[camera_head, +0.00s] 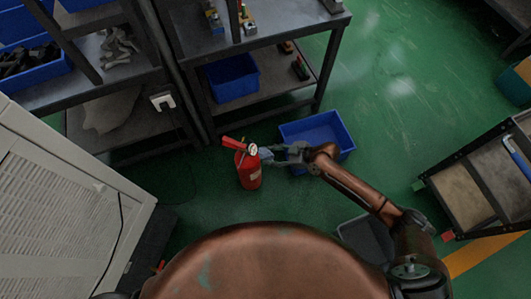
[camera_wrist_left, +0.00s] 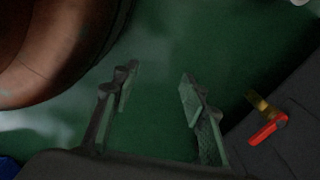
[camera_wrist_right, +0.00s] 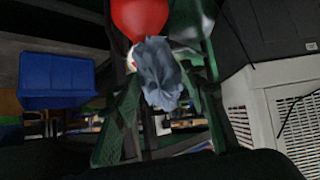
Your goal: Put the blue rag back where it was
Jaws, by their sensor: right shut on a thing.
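The blue rag (camera_head: 267,153) is small and crumpled in the head view, at the tip of my right gripper (camera_head: 283,154). In the right wrist view the grey-blue rag (camera_wrist_right: 160,75) bunches between the fingers, and my right gripper is shut on it. A red fire extinguisher (camera_head: 248,170) stands on the floor just left of the rag. I cannot tell whether the rag touches it. In the right wrist view the extinguisher (camera_wrist_right: 140,16) shows behind the rag. My left gripper (camera_wrist_left: 158,78) is open and empty in the left wrist view, above the green floor.
A blue bin (camera_head: 318,132) lies on the floor behind my right gripper. A metal table (camera_head: 265,38) with a lower shelf holding a blue bin (camera_head: 232,80) stands behind. A pale cabinet (camera_head: 70,215) is at left, a dark cart (camera_head: 480,180) at right. Open floor lies at upper right.

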